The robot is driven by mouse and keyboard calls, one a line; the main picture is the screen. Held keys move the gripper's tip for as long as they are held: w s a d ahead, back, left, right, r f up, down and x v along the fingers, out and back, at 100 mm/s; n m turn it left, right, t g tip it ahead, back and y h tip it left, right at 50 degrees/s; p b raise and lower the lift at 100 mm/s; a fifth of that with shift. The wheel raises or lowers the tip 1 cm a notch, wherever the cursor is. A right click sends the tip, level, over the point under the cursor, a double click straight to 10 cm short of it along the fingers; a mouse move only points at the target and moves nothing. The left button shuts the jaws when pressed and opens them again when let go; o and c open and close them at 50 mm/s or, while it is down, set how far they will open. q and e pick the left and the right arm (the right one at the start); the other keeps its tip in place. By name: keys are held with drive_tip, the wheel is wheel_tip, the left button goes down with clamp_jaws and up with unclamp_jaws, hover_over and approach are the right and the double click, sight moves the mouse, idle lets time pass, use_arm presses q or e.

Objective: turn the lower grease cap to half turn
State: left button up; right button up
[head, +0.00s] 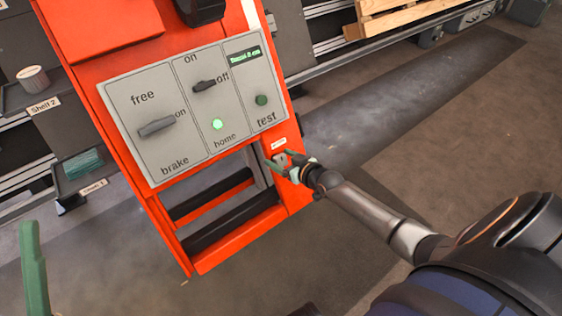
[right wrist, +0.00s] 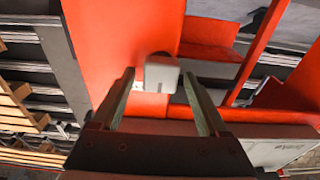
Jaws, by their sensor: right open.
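The lower grease cap (right wrist: 162,70) is a small pale grey block with a rounded edge, on the orange post in the right wrist view. My right gripper (right wrist: 158,82) is open, with one green finger on each side of the cap and a gap beside it. I cannot tell how far the fingers reach over it. In the head view my right gripper (head: 286,164) is at the orange post's right side, just below a small white label (head: 279,143), and largely hides the cap. One green finger of my left gripper (head: 34,265) shows at the lower left, away from the post.
A grey control panel (head: 150,98) with two dark switches, a lit green home light (head: 217,124) and a test button (head: 261,100) is above the gripper. Shelves with a tin (head: 33,77) and a bin (head: 84,168) stand left. Floor at right is clear.

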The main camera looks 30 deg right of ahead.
clamp_jaws()
idle(0.7)
